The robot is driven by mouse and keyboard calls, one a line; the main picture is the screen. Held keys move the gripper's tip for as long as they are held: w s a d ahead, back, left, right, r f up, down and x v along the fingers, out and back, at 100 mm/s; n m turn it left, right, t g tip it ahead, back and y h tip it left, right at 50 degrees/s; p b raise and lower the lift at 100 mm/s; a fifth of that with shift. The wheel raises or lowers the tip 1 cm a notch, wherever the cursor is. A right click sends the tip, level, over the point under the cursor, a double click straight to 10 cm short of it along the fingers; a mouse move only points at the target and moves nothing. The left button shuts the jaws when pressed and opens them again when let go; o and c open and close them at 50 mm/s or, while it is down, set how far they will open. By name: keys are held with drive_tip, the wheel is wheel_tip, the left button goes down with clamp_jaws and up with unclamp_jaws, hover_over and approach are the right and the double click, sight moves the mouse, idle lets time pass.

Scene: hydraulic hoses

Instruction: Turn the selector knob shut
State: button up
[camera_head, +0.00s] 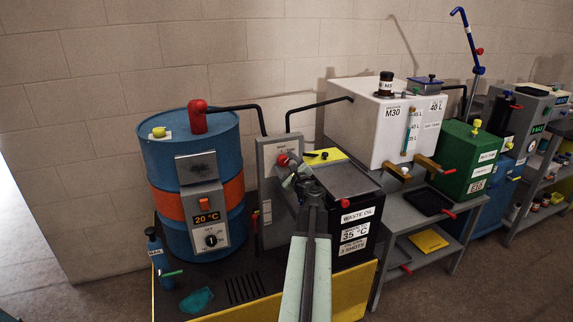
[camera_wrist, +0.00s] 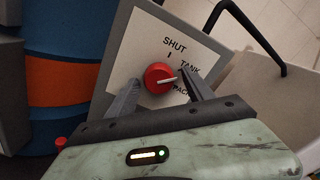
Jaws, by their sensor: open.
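The selector knob (camera_wrist: 160,78) is red with a pale pointer line, on a white label plate (camera_wrist: 188,47) marked SHUT, TANK and a partly hidden word. In the wrist view its pointer is toward the right, between TANK and the lower word, not at SHUT. My gripper (camera_wrist: 160,82) is open, with one finger on each side of the knob. I cannot tell whether either finger touches it. In the head view the knob (camera_head: 283,159) shows on the grey panel (camera_head: 267,150), partly behind my gripper (camera_head: 290,170).
A blue drum (camera_head: 165,160) with an orange band stands left of the panel. A black waste oil box (camera_head: 345,182) stands close on the right. Black pipes (camera_head: 300,112) rise from the panel.

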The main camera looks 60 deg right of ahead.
clamp_jaws()
drive_tip(key=shift+d, duration=0.2)
drive_tip(key=shift+a, duration=0.15)
drive_tip(key=shift+n, duration=0.3)
drive_tip(key=n, duration=0.3)
drive_tip(key=shift+n, duration=0.3)
drive_tip(key=n, duration=0.6)
drive_tip(key=shift+a, duration=0.15)
unclamp_jaws()
